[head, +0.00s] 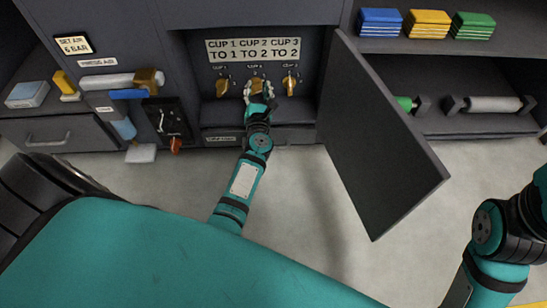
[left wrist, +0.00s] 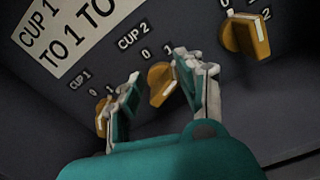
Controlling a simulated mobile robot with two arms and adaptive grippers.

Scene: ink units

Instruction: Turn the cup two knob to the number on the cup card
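The cup card (head: 253,49) on the back wall of an open cabinet reads CUP 1 TO 1, CUP 2 TO 2, CUP 3 TO 2. It shows partly in the left wrist view (left wrist: 72,32). The orange cup two knob (left wrist: 162,83) sits under the CUP 2 label, with 0 and 1 readable beside it; its exact setting is unclear. My left gripper (head: 257,84) is at this knob. In the left wrist view its fingers (left wrist: 160,78) are open on either side of the knob, with a gap on the left. My right gripper is out of view.
The cup one knob (head: 222,88) and cup three knob (head: 290,84) stand close on either side. The open cabinet door (head: 375,140) juts out to the right of my left arm. A black panel with a red-tipped lever (head: 175,145) is at the left.

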